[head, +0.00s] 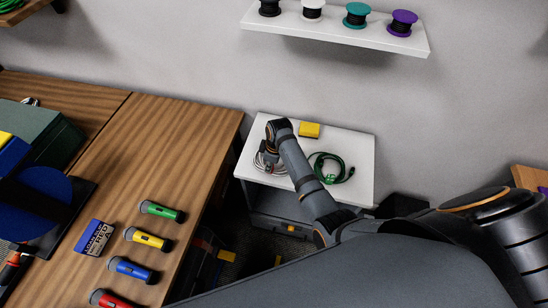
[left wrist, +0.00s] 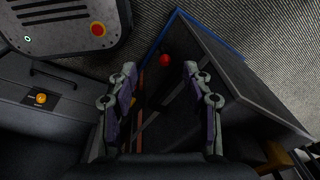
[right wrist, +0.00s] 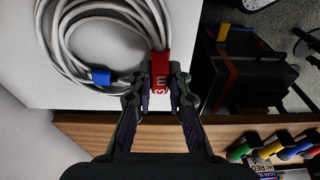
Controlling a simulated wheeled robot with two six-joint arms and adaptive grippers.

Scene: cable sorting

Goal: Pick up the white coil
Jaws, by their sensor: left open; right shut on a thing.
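The white coil (right wrist: 75,45) lies on a small white table (head: 355,150) and fills the upper left of the right wrist view. It has a red tag (right wrist: 160,75) with white lettering and a blue clip (right wrist: 101,77). In the head view the coil (head: 262,163) shows at the table's left side, partly hidden by my right arm. My right gripper (right wrist: 161,92) is shut on the coil at the red tag. My left gripper (left wrist: 160,75) is open and empty, away from the coil, above the floor beside dark furniture.
A green cable coil (head: 345,172) and a yellow box (head: 309,129) share the white table. A wooden bench (head: 185,125) at left holds several coloured flashlights (head: 145,240). A shelf (head: 330,27) with cable spools hangs above.

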